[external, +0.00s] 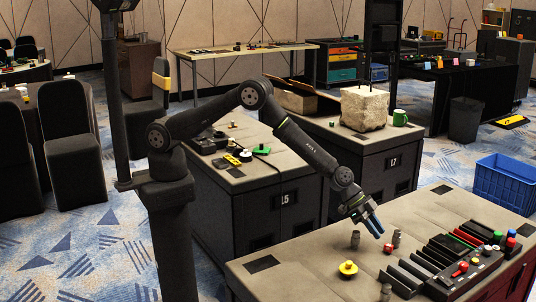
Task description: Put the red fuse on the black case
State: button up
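My gripper (374,224), with blue fingers, hangs above the near table, pointing down and right. Its fingers look close together, and I cannot tell whether they are open or shut; nothing is clearly seen in them. A long black case (436,283) with coloured knobs lies along the right of the table. A row of slim black bars lies along its left side, with a red bar (467,237) and a green strip among them. The red bar may be the red fuse; I cannot tell surely. It is to the right of my gripper. A small red knob (388,249) stands just below the gripper.
A yellow knob (348,268) and dark small cylinders (355,239) stand on the near table (300,270). A blue crate (503,183) sits on the floor at right. Cabinets with a stone block (364,108) and a green mug (400,117) stand behind. The table's left part is mostly clear.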

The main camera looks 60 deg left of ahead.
aim_at(388, 244)
jog(key=shift+x, duration=3.5)
jog(key=shift+c, duration=0.3)
jog(key=shift+r, duration=0.1)
grip_shut()
